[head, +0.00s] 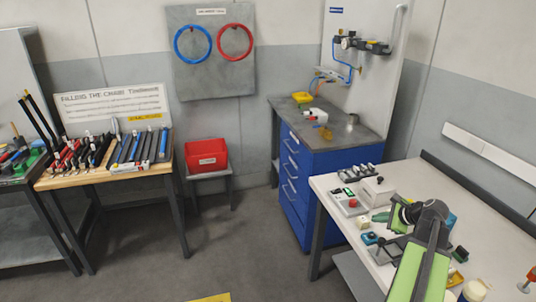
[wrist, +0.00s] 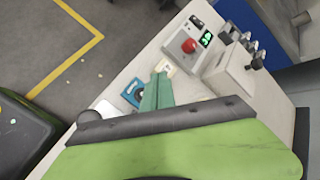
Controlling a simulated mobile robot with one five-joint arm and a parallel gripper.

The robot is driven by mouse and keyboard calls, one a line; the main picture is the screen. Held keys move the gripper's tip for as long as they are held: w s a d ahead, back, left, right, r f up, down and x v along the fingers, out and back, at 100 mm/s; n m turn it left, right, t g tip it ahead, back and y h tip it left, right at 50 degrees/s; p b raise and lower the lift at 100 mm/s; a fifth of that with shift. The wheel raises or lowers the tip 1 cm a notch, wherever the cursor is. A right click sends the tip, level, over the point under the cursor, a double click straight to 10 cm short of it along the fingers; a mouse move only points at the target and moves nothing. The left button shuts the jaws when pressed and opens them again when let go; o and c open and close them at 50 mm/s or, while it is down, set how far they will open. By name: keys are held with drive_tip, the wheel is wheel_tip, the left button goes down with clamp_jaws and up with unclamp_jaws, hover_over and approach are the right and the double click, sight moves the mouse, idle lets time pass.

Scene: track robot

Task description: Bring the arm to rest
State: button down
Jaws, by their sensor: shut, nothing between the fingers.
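My arm reaches in over the white workbench (head: 330,190) at the right of the head view, with its green link rising from the bottom edge and bending left at a dark joint. My gripper (head: 376,217) shows as small teal fingers left of that joint, partly covered by the arm. In the wrist view my gripper (wrist: 160,76) is shut and empty. Its teal tips point toward a small cream block (wrist: 168,67); I cannot tell whether they touch it. My green link fills the lower part of that view.
A control box with a red button (wrist: 189,45) stands close beyond the tips. A blue part (wrist: 133,92) lies left of them. Several small parts lie around the arm on the bench. A blue drawer cabinet (head: 305,185) stands behind. The floor (head: 235,240) left of the bench is clear.

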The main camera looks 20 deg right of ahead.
drive_tip(key=w+a+f+n+g+y, duration=0.1)
drive_tip(key=w+a+n, duration=0.3)
drive_tip(key=a, duration=0.7)
drive_tip(key=w+a+n+g+y, duration=0.1)
drive_tip(key=w+a, duration=0.4)
drive_tip(key=a, duration=0.7)
drive_tip(key=w+a+f+n+g+y, duration=0.1)
drive_tip(key=w+a+n+y, duration=0.3)
drive_tip(key=a, duration=0.7)
drive_tip(key=s+a+f+n+g+h, duration=0.2)
drive_tip(key=a+n, duration=0.1)
drive_tip(key=a, duration=0.4)
drive_tip(key=s+a+f+n+g+h, duration=0.1)
drive_tip(key=a+n+g, duration=0.15)
drive_tip(key=a, duration=0.55)
drive_tip(key=s+d+f+n+g+h, duration=0.1)
drive_tip(key=s+d+f+n+h, duration=0.1)
drive_tip(key=s+n+h, duration=0.2)
drive_tip(key=s+n, duration=0.3)
drive_tip(key=n, duration=0.4)
drive_tip(key=shift+s+g, duration=0.3)
drive_tip(key=shift+g, duration=0.05)
